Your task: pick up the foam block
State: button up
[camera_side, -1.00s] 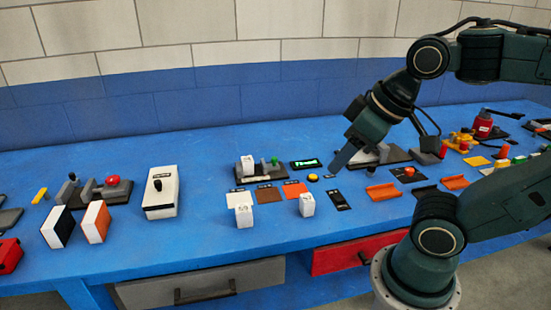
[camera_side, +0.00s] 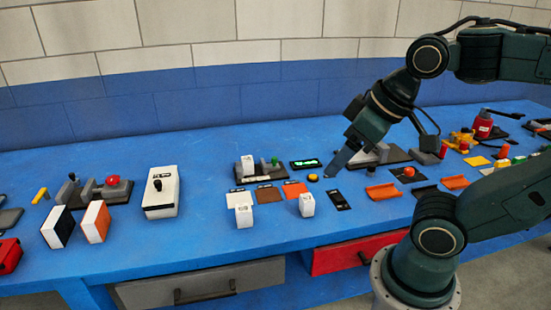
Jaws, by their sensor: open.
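Two small white blocks stand at the front middle of the blue table: a left one (camera_side: 244,215) and a right one (camera_side: 307,204), each with small dark marks. Either could be the foam block; I cannot tell which. My gripper (camera_side: 334,170) points down and left above the table, behind and to the right of the right white block, apart from it. It is open, though its fingers overlap in this view. Nothing shows between them.
White, brown (camera_side: 268,195) and orange (camera_side: 295,190) flat squares lie behind the white blocks. A dark device (camera_side: 258,171), a green display (camera_side: 306,164) and a yellow button (camera_side: 313,178) are near my gripper. A white switch box (camera_side: 161,192) stands left. Bare table lies between.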

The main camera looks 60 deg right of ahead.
jog(key=w+d+r+n+g, duration=0.1)
jog(key=w+d+r, duration=0.15)
jog(key=w, duration=0.35)
jog(key=w+d+r+n, duration=0.1)
jog(key=w+r, duration=0.2)
jog(key=w, duration=0.3)
jog(key=n+g, duration=0.5)
jog(key=n, duration=0.2)
send_over(249, 159)
notch_tip(249, 159, down, 20)
notch_tip(249, 159, down, 9)
jog(key=shift+r, duration=0.2)
jog(key=shift+f, duration=0.2)
jog(key=shift+f, duration=0.1)
